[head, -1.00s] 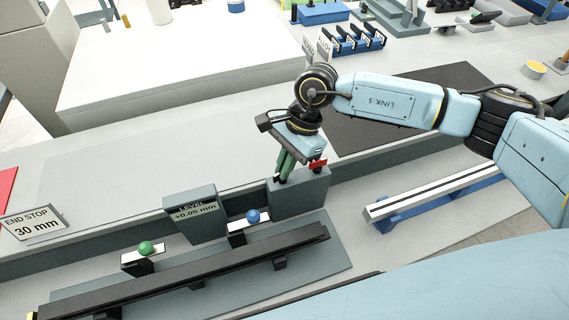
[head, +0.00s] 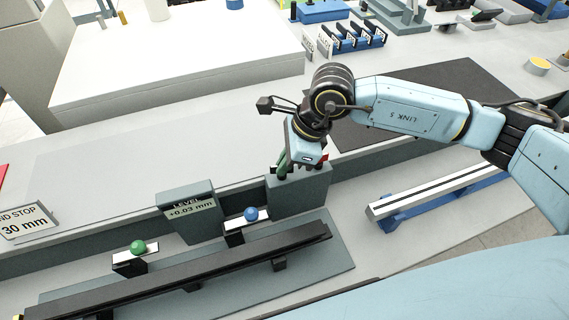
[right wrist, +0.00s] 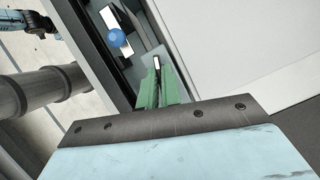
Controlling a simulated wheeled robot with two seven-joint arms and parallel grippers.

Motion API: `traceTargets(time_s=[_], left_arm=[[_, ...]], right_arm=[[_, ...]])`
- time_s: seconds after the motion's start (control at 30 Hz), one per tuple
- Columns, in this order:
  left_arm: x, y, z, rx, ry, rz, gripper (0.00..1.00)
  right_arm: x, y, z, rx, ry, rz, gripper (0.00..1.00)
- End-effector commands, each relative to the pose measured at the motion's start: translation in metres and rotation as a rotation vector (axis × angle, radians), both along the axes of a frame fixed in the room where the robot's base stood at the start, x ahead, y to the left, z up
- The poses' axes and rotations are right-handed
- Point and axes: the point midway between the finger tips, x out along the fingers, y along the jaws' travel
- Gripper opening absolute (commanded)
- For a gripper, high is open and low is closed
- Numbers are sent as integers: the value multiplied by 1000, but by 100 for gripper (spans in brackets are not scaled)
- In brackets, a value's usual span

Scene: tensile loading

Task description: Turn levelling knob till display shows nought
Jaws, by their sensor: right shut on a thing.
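The level display (head: 190,209) stands behind the dark rail and reads +0.03 mm. My right gripper (head: 282,168) points down at the top of a grey block (head: 300,193), just right of the display. It is shut on what I take to be the levelling knob, which the fingers hide. In the right wrist view its green fingers (right wrist: 159,80) are close together, with a small pale and dark piece at their tips. A red bit shows beside the gripper in the head view. My left gripper is not seen in the head view.
A blue ball (head: 251,214) and a green ball (head: 138,247) sit on small stands by the dark rail (head: 190,274). A white-topped rail on blue feet (head: 390,224) lies to the right. An END STOP 30 mm sign (head: 28,221) stands at left.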

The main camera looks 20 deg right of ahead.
Motion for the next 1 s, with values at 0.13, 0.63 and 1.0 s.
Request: traceTargets(time_s=[0.13,0.63,1.0], left_arm=[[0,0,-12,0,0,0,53],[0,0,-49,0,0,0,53],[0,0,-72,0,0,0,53]], right_arm=[[-1,1,-1,3,-4,-137,0],[-2,3,-1,5,-6,-611,0],[-3,5,0,5,-4,-922,0]])
